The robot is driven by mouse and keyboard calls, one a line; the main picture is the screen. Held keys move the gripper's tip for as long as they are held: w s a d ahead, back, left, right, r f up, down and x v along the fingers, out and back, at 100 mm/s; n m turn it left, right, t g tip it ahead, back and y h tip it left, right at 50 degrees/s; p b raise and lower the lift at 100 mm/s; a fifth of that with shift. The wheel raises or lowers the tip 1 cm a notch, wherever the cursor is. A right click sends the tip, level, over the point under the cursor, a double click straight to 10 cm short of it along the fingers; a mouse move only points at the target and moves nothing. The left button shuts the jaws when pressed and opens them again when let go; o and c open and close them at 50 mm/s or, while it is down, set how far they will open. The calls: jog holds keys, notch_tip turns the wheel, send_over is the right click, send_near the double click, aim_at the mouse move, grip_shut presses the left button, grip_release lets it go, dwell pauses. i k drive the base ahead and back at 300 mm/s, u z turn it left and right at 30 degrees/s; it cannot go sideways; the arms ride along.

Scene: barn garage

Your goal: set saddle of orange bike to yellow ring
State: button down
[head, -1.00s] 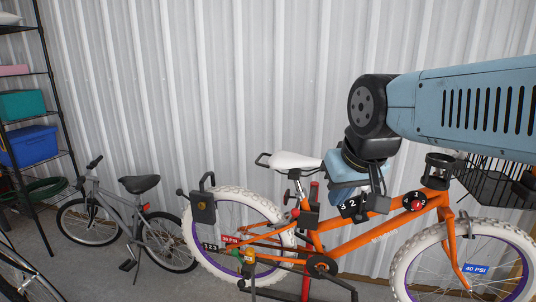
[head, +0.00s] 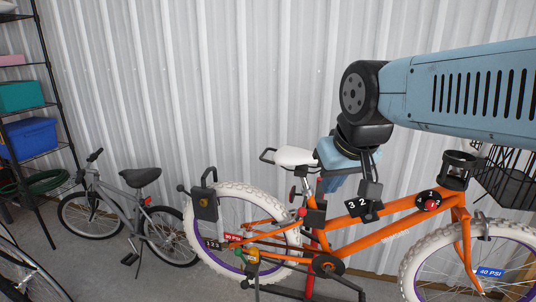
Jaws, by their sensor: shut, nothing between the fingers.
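The orange bike (head: 385,236) stands side-on before the wall, with white tyres and purple rims. Its white saddle (head: 295,156) sits at the top of the seat post, left of my gripper. My gripper (head: 329,186) hangs just right of the saddle and seat post, fingers pointing down. It is shut and empty, and appears apart from the saddle. A lever or clamp (head: 293,192) shows beside the seat post. The post is partly hard to make out, and I cannot make out a yellow ring on it.
Black number tags (head: 364,208) hang near the top tube, close under my wrist. A wire basket (head: 507,180) is at the right. A grey bike (head: 130,215) and a shelf with bins (head: 30,138) stand at the left. The wall is close behind.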

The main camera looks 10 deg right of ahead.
aim_at(286, 155)
jog(key=k, duration=1.15)
jog(key=u, duration=0.5)
jog(key=i, duration=2)
jog(key=u, duration=0.15)
